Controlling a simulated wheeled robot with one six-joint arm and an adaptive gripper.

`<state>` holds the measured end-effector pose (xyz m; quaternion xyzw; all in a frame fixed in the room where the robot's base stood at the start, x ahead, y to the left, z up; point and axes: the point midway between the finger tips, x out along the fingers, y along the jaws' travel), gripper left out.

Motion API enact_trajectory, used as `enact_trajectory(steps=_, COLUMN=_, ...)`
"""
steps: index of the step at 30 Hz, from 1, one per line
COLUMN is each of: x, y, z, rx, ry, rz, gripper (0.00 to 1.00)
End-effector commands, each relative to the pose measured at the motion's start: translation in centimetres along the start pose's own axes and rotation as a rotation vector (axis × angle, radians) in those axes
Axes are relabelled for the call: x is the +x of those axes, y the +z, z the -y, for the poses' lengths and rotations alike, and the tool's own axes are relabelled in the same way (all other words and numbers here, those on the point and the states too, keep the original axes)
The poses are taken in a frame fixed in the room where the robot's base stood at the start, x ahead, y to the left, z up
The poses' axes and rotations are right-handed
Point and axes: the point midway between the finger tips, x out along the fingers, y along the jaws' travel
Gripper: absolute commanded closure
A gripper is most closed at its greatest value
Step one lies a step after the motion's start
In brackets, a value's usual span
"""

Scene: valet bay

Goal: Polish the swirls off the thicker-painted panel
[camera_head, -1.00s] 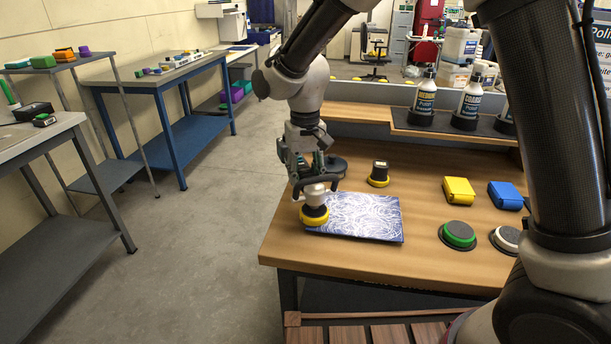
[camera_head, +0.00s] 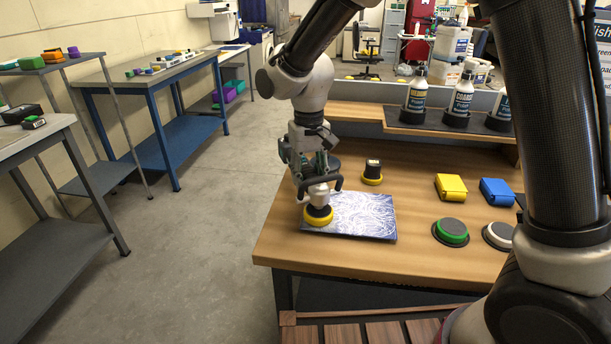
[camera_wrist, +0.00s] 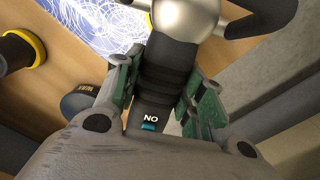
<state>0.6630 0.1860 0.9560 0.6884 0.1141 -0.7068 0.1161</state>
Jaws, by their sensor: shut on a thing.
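A blue panel (camera_head: 365,216) covered in white swirl marks lies flat on the wooden bench. My gripper (camera_head: 318,176) is shut on a polisher (camera_head: 319,198) with a yellow pad, held over the panel's left part. The pad appears to touch the panel; exact contact is hard to tell. In the wrist view the gripper's fingers (camera_wrist: 165,90) close around the polisher's dark neck (camera_wrist: 165,65), and the swirled panel (camera_wrist: 105,25) shows at the top. Only one panel is visible on the bench.
A small black device with a yellow base (camera_head: 372,173) stands behind the panel. A green-topped pad (camera_head: 451,232), a white-topped pad (camera_head: 498,235), a yellow box (camera_head: 451,187) and a blue box (camera_head: 496,192) sit to the right. Bottles (camera_head: 416,96) stand on the rear shelf.

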Motion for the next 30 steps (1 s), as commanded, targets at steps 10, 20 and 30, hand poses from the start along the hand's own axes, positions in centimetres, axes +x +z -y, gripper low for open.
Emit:
enact_trajectory(steps=10, x=0.0, y=0.5, z=-1.0, rx=-0.001, ry=-0.001, rz=-0.002, gripper=1.00)
enact_trajectory(steps=20, x=0.2, y=1.1, z=-2.1, rx=0.000, ry=0.000, rz=-0.001, gripper=1.00)
enact_trajectory(steps=30, x=0.2, y=1.7, z=-2.9, rx=-0.001, ry=0.001, rz=0.001, gripper=1.00)
